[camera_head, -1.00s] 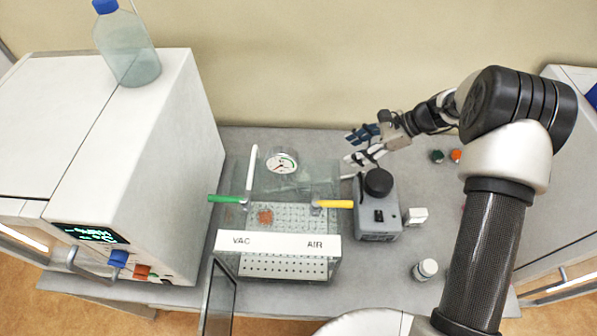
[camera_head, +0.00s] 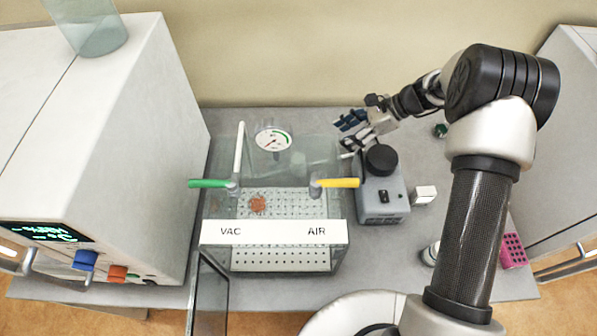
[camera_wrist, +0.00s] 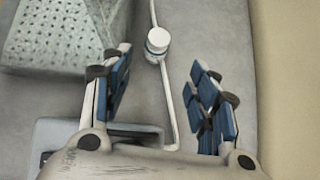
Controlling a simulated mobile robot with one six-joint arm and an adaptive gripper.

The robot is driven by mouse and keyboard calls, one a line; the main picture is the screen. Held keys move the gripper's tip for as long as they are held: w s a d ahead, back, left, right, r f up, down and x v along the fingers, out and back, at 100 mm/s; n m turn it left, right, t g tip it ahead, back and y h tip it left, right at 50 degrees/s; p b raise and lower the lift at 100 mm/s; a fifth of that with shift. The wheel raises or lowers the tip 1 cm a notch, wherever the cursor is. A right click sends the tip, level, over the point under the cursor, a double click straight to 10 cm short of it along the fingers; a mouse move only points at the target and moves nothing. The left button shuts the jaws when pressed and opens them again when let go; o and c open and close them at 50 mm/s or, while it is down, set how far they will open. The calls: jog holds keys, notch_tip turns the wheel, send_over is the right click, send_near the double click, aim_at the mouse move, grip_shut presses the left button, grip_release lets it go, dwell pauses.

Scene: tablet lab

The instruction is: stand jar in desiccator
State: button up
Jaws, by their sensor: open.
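The desiccator (camera_head: 335,232) is a clear box with a perforated shelf, a dial gauge on top and a white front strip marked VAC and AIR. Its dark-framed door (camera_head: 210,295) stands open at the front left. A small white-capped jar (camera_head: 430,255) stands on the bench right of the desiccator, partly hidden behind my arm. My gripper (camera_head: 352,132) is open and empty beyond the desiccator's back right corner, away from the jar. In the wrist view its fingers (camera_wrist: 165,100) are spread, with a thin white tube and a white fitting (camera_wrist: 157,42) beyond them.
A grey pump (camera_head: 382,195) with a black knob stands right of the desiccator, beside a small white box (camera_head: 424,195). A green lever (camera_head: 208,184) and a yellow lever (camera_head: 338,183) stick out. A white oven (camera_head: 130,130) stands left; a pink rack (camera_head: 513,250) lies right.

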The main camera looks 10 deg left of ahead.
jog(key=shift+d+f+x, duration=0.15)
jog(key=shift+x, duration=4.35)
jog(key=shift+d+f+x, duration=0.1)
jog(key=shift+x, duration=4.45)
jog(key=shift+w, duration=0.1)
jog(key=c, duration=1)
jog(key=shift+r, duration=0.15)
